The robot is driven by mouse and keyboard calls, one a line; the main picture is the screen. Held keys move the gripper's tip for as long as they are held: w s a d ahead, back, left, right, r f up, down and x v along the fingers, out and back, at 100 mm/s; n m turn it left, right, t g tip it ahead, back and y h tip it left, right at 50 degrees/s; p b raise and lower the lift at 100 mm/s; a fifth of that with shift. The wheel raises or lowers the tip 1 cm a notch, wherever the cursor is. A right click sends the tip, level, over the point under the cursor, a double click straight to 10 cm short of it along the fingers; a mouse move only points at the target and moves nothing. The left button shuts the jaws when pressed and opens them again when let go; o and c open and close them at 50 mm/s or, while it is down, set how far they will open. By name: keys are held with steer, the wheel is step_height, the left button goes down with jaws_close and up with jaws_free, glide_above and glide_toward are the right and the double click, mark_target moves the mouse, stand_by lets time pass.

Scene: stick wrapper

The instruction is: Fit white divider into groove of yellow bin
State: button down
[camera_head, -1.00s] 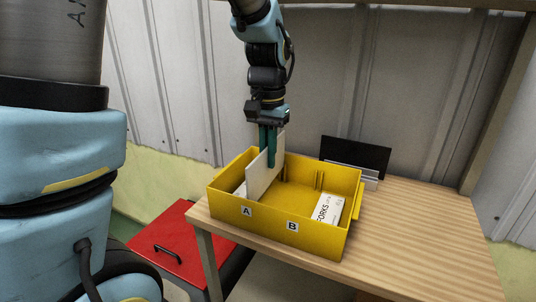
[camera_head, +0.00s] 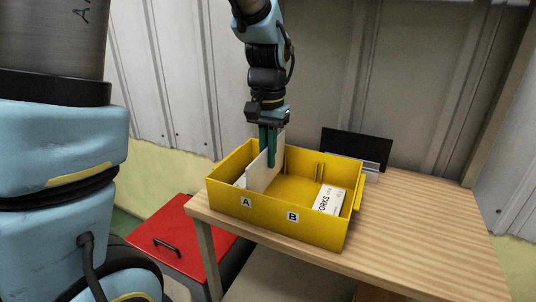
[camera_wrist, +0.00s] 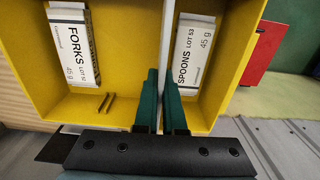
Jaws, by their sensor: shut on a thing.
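My gripper (camera_head: 267,163) is shut on the white divider (camera_head: 260,178) and points down into the yellow bin (camera_head: 268,218). The divider stands upright across the bin, front to back, between labels A and B. Its lower part is inside the bin and its top rear part rises above the rim. In the wrist view my gripper (camera_wrist: 160,100) covers much of the divider, which shows nearly edge-on. The groove at the divider is hidden, so I cannot tell how its edges sit. Another pair of ribs (camera_head: 319,172) shows on the back wall, right of the divider.
A white FORKS box (camera_head: 329,200) lies in the bin's right part and a SPOONS box (camera_wrist: 193,50) in the left part. A black panel (camera_head: 356,148) stands behind the bin. The wooden table (camera_head: 425,220) is clear to the right. A red cabinet (camera_head: 180,235) stands lower left.

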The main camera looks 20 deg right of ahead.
steer(key=shift+f+b, duration=0.7)
steer(key=shift+f, duration=0.6)
steer(key=c, duration=0.9)
jaws_free()
steer(key=shift+r, duration=0.15)
step_height(320, 180, up, 11)
steer(key=shift+f, duration=0.2)
steer(key=shift+s+a, duration=0.1)
